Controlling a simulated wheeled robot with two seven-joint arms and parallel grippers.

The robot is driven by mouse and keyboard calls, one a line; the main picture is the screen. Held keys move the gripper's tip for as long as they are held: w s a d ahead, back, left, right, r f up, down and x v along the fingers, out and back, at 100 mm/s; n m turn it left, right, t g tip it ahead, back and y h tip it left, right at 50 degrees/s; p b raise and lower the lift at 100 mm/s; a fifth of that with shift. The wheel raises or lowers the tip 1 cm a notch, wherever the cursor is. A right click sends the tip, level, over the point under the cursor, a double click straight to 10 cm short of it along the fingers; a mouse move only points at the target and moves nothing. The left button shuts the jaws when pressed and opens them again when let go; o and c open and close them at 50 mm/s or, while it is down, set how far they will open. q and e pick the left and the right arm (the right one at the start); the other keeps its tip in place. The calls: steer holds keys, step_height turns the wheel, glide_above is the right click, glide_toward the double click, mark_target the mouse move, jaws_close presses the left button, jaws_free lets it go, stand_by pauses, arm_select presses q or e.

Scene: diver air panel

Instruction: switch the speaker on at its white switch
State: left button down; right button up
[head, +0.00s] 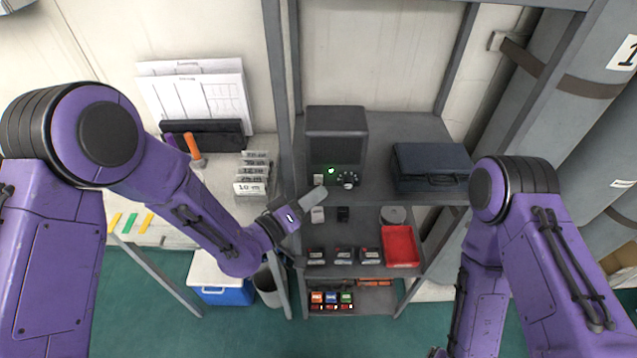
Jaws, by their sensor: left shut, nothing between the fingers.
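The speaker (336,124) is a dark grey box on the upper shelf of the rack. Its front carries a lit green light (331,170), a dark round knob (348,180) and, at the lower left, a small white switch (318,179). My left gripper (318,194) is shut and empty, its tips just below and in front of the white switch. A small gap seems to show between them, but I cannot tell whether they touch. The switch's position is too small to read. My right arm runs down at the right, and its gripper is out of view.
A dark case (430,167) stands right of the speaker. The lower shelf holds a red tray (400,246), a round grey tin (393,215) and several small devices. Number cards (252,178) stand on the left table. A rack post rises just left of the speaker.

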arm_select(q)
steer(key=shift+s, duration=0.35)
steer(key=s, duration=0.5)
steer(key=shift+r, duration=0.35)
